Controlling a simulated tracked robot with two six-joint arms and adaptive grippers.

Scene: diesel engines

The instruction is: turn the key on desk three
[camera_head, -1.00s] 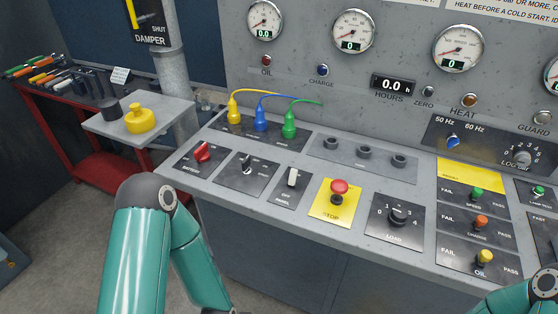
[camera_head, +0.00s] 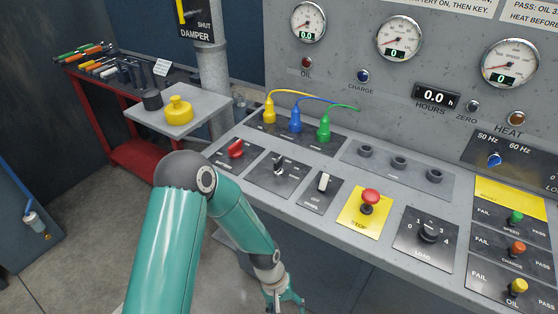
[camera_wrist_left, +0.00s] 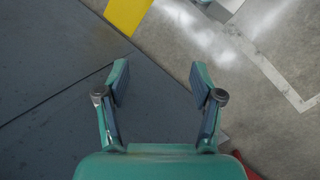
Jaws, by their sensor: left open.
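My left gripper (camera_head: 286,301) hangs low in front of the desk, below and apart from the switch, at the bottom edge of the head view. In the left wrist view its two fingers (camera_wrist_left: 158,78) are spread with nothing between them, over the floor and a dark surface. My right gripper is not in view.
A red mushroom stop button (camera_head: 370,196) and a load dial (camera_head: 431,232) stand right of the toggle. Yellow, blue and green plugs (camera_head: 296,122) with cables rise behind. A side shelf (camera_head: 203,122) holds a yellow knob. Open floor lies left of my arm.

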